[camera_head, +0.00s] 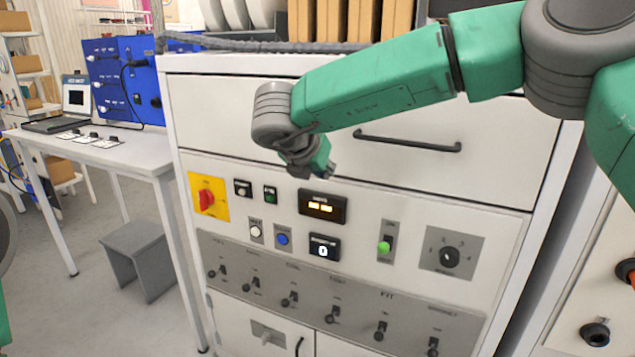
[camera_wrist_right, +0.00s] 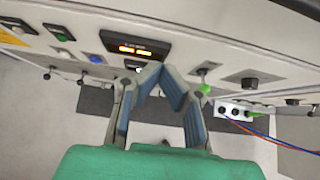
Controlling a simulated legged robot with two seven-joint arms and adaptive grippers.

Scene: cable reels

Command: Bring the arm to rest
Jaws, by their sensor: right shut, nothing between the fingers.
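My right arm comes in from the upper right of the head view, green with grey joints. Its gripper (camera_head: 322,168) hangs in front of the white cabinet, just above the lit display (camera_head: 322,207) on the control panel. In the right wrist view the gripper (camera_wrist_right: 160,72) shows its blue-padded fingers meeting at the tips, shut and empty. The same display (camera_wrist_right: 135,48) shows beyond the fingertips there. Whether the gripper touches the panel cannot be told. My left gripper is not in view.
The panel has a red rotary switch (camera_head: 206,199), a green-tipped switch (camera_head: 384,247), a black dial (camera_head: 449,257) and a row of toggles. A drawer handle (camera_head: 407,141) sticks out below the forearm. A white table (camera_head: 100,152) and grey stool (camera_head: 140,262) stand left. Floor between is clear.

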